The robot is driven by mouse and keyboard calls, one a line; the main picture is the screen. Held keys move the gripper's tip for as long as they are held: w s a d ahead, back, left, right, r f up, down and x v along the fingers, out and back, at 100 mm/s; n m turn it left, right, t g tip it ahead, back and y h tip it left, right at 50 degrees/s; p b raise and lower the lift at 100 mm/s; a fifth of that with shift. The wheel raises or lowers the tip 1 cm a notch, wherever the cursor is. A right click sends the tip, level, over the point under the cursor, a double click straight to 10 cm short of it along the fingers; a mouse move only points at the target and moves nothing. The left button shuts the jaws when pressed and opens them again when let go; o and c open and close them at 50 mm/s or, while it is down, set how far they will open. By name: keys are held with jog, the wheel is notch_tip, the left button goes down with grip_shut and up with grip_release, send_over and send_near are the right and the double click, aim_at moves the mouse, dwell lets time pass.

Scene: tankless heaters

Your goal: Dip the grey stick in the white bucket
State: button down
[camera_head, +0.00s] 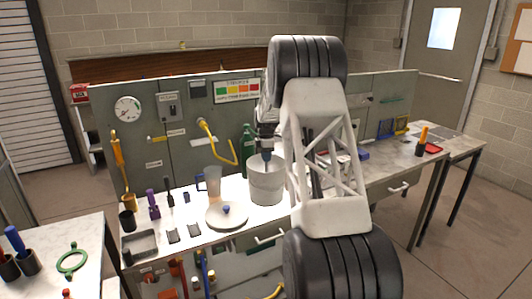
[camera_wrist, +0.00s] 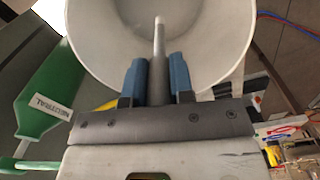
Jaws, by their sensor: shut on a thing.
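The white bucket (camera_head: 266,186) stands upright on the bench in the head view, left of my arm. In the wrist view its pale inside and rim (camera_wrist: 100,50) fill the top middle. My gripper (camera_wrist: 158,75) has blue fingers shut on the grey stick (camera_wrist: 158,50), which points away from the wrist with a lighter tip, against the bucket's inside. In the head view my gripper (camera_head: 267,157) is at the bucket's mouth, pointing down. The stick does not show there. I cannot tell whether its tip touches the bucket's bottom.
A green bottle (camera_head: 248,145) stands just behind the bucket; its "NEUTRAL" label shows in the wrist view (camera_wrist: 45,106). A panel (camera_head: 180,130) with gauge and pipes rises behind.

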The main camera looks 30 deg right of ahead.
jog(key=shift+f, duration=1.4)
jog(key=shift+r, duration=0.1)
dwell(0.4)
jog(key=shift+r, duration=8.1)
